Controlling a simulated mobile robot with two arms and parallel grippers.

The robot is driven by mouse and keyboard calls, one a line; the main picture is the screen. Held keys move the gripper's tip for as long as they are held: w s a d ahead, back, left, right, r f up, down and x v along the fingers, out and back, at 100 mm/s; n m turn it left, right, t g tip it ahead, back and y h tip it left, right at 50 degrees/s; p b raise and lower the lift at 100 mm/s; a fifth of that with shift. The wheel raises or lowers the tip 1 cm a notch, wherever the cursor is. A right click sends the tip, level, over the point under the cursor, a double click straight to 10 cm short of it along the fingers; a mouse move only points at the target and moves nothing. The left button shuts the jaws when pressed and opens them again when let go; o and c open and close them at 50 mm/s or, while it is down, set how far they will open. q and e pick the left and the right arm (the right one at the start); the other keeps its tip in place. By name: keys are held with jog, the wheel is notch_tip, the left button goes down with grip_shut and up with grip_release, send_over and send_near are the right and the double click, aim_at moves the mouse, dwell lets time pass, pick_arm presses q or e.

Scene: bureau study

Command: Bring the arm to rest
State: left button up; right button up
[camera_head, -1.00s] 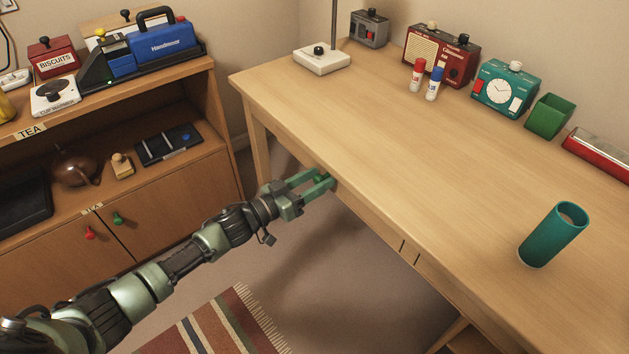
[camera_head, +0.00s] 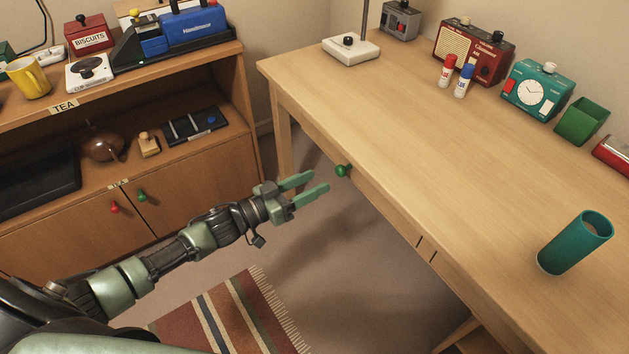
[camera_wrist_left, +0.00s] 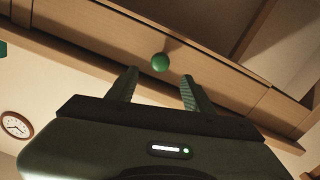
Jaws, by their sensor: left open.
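My left gripper (camera_head: 308,189) is open and empty in the head view, in the air in front of the desk. Its two green fingers also show in the left wrist view (camera_wrist_left: 160,92). The green knob (camera_head: 343,170) on the desk's drawer front is just beyond the fingertips and apart from them. In the left wrist view the knob (camera_wrist_left: 160,62) appears beyond and between the fingers. My left arm stretches in from the lower left. My right gripper is not in view.
The desk (camera_head: 420,140) holds a teal cylinder (camera_head: 575,243), two glue sticks, a radio (camera_head: 473,52), a clock (camera_head: 537,88) and a green box (camera_head: 582,121). A shelf cabinet (camera_head: 190,180) stands at the left. A striped rug (camera_head: 235,315) lies on the floor below my arm.

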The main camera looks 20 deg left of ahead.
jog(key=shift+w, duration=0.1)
pick_arm(q)
jog(key=s+a+f+n+g+y, duration=0.25)
jog(key=s+f+y, duration=0.35)
jog(key=f, duration=0.8)
jog(key=s+a+f+n+g+y, duration=0.1)
jog(key=s+a+f+g+y, duration=0.2)
jog(key=s+f, duration=0.7)
jog(key=s+d+f+m+g+y, duration=0.1)
jog(key=s+d+f+g, duration=0.15)
jog(key=s+f, duration=0.55)
jog(key=s+d+f+g+y, duration=0.15)
jog(key=s+f+g, duration=0.35)
jog(key=s, duration=0.5)
jog(key=s+a+r+p, duration=0.1)
jog(key=s+p, duration=0.6)
jog(key=s+a+r+p, duration=0.1)
jog(key=s+r+p, duration=0.1)
jog(key=s+p, duration=0.5)
jog(key=shift+a+p, duration=0.3)
jog(key=shift+p, duration=0.2)
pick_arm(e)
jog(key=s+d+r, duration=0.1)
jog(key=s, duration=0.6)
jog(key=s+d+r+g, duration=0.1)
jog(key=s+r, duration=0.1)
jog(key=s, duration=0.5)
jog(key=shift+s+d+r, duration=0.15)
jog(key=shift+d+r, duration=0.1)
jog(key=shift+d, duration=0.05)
